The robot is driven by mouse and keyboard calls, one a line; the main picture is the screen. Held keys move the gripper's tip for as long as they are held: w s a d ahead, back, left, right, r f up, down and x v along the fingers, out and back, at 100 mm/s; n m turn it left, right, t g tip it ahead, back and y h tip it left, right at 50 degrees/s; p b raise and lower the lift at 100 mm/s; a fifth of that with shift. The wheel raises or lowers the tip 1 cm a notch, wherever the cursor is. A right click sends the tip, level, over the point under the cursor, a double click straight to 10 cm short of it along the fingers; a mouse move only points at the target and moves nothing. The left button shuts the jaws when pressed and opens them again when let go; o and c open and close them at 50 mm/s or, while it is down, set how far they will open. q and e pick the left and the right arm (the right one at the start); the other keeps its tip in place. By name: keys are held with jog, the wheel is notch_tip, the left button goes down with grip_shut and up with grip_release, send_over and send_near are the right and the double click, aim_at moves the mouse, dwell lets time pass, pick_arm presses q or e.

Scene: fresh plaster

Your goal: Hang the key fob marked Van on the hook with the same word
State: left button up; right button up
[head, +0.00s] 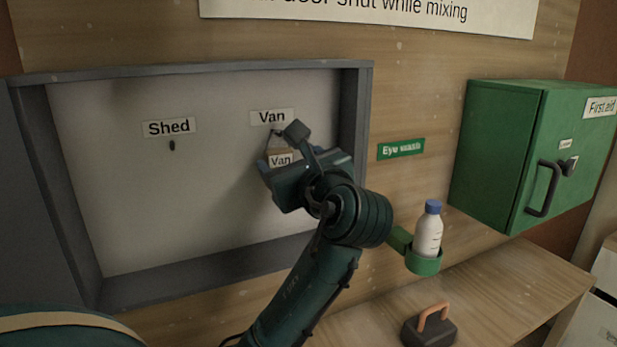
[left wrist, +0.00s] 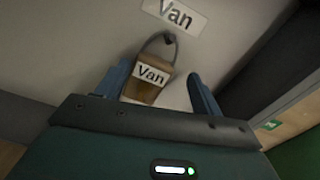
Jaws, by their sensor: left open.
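The brown key fob (head: 280,159) marked Van hangs by its loop at the dark hook under the Van label (head: 272,117) on the pale back of the grey-framed key board. In the left wrist view the fob (left wrist: 146,90) hangs a little tilted, its loop reaching up around the hook (left wrist: 168,39) below the Van label (left wrist: 176,14). My left gripper (head: 284,170) is open at the fob; in the left wrist view its blue fingers (left wrist: 158,88) stand on either side, with a clear gap on the right. My right gripper is not in view.
The Shed label (head: 168,127) has an empty hook (head: 172,146) below it. The board's grey frame (head: 355,110) stands out at the right. Beyond are a bottle (head: 428,232) in a green holder, a green first aid cabinet (head: 500,150) and a dark orange-handled object (head: 430,328).

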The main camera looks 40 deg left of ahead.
pick_arm(q)
jog(key=v, duration=1)
jog(key=shift+s+d+b, duration=0.2)
jog(key=shift+d+b, duration=0.1)
jog(key=shift+b, duration=0.15)
